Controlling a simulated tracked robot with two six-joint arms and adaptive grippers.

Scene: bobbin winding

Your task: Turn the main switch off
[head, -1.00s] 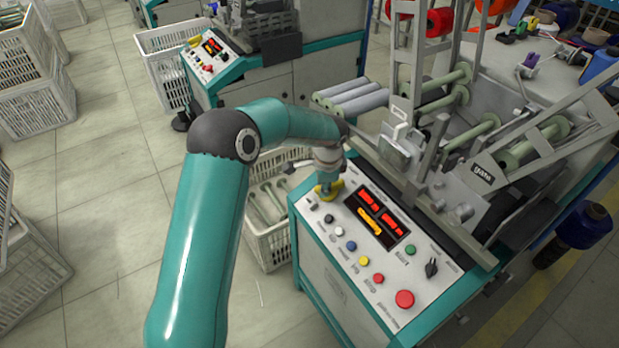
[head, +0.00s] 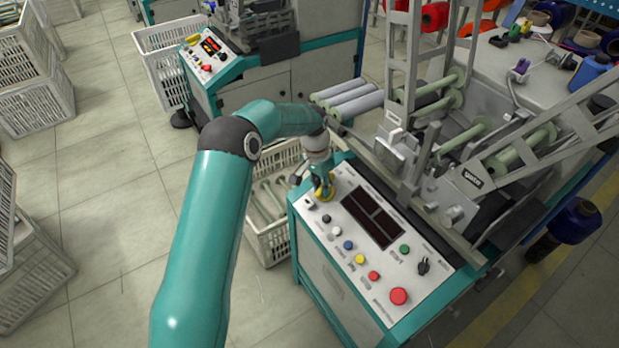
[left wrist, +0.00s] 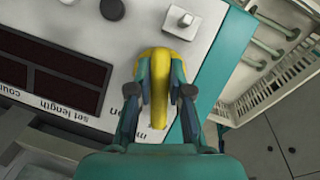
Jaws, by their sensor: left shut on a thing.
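The yellow main switch (left wrist: 166,62) sits at the corner of the control panel (head: 343,213). In the left wrist view its handle lies between the fingers of my left gripper (left wrist: 159,92), which is shut on it. In the head view the left gripper (head: 324,190) is over the panel's upper left corner and covers most of the switch. The panel's display (head: 373,217) is dark; its dark windows also show in the left wrist view (left wrist: 50,75). My right gripper is not in view.
Several coloured buttons, among them a red one (head: 398,296), and a black selector knob (head: 423,266) are on the same panel. A white crate (head: 277,244) with green bobbins stands left of the machine. A second machine (head: 262,85) stands behind, its display lit.

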